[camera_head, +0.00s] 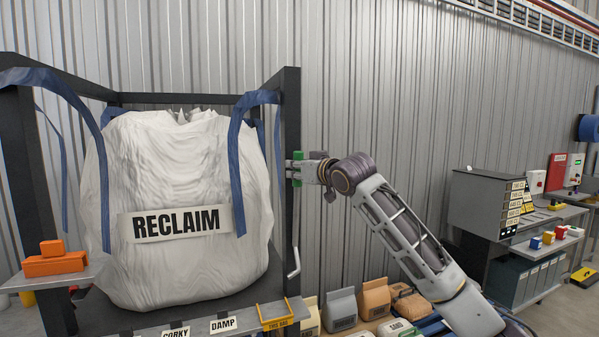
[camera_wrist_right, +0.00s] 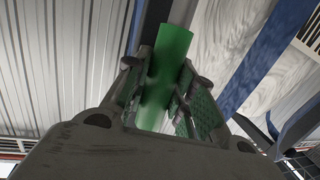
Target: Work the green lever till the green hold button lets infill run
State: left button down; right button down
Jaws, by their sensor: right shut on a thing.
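The green lever (camera_wrist_right: 170,52) is a green cylinder between the finger pads of my right gripper (camera_wrist_right: 163,95) in the right wrist view. The pads are shut on it from both sides. In the head view my right gripper (camera_head: 300,170) is at the right post of the dark frame, with a bit of the green lever (camera_head: 298,156) showing at its tip. A white bulk bag labelled RECLAIM (camera_head: 190,265) hangs in the frame. I cannot pick out a green hold button. My left gripper is not in view.
An orange block (camera_head: 55,265) lies on a grey shelf at left. A crank handle (camera_head: 293,263) hangs on the post below my gripper. Paper sacks (camera_head: 340,308) stand on the floor. A bench with a grey cabinet (camera_head: 478,205) and coloured blocks is at right.

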jog(key=c, duration=1.2)
grip_release()
jog(key=shift+o, duration=0.2)
jog(key=v, duration=1.2)
jog(key=shift+f, duration=0.1)
